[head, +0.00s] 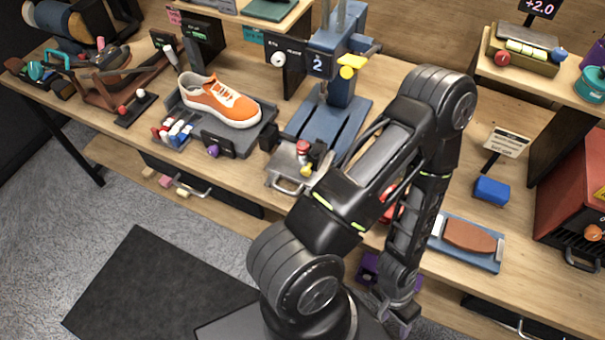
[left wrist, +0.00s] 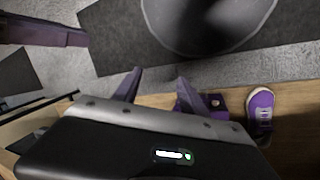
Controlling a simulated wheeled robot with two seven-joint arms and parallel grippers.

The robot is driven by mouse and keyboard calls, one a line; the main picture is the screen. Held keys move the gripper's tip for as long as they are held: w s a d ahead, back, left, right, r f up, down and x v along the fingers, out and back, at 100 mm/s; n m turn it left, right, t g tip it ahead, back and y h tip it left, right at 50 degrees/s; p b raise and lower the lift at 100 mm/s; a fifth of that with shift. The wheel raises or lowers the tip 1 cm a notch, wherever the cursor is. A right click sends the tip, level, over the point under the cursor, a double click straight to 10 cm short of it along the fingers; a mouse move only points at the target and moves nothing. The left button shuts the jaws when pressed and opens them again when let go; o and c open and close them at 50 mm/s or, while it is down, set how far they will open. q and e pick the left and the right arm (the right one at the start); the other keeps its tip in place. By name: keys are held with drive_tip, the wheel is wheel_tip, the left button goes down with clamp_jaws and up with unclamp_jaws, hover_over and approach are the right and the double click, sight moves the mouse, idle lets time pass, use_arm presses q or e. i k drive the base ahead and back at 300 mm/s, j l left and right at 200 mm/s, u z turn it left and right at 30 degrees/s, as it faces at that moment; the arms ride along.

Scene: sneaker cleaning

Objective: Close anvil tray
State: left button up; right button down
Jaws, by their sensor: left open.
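The anvil tray (head: 284,166) is a grey metal plate with a bar handle (head: 287,186) at its front. It sticks out at the front of the blue press (head: 330,112) marked "2". A red-topped piece (head: 302,148) and a small yellow piece (head: 306,170) stand on or just above it; my arm hides part of its right side. My left gripper (head: 392,314) hangs low at the table's front edge, well right of and below the tray. In the left wrist view its purple fingers (left wrist: 160,78) are apart, with nothing between them. My right gripper is not identifiable.
An orange sneaker (head: 219,102) lies on a dark tray left of the press. A blue block (head: 491,190) and a blue board with a brown pad (head: 470,237) lie at the right. A purple shoe (left wrist: 260,108) shows in the left wrist view. Drawer handles line the table front.

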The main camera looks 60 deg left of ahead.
sight(285, 164)
drive_tip(key=k+j, duration=0.35)
drive_tip(key=j, duration=0.2)
drive_tip(key=u, duration=1.75)
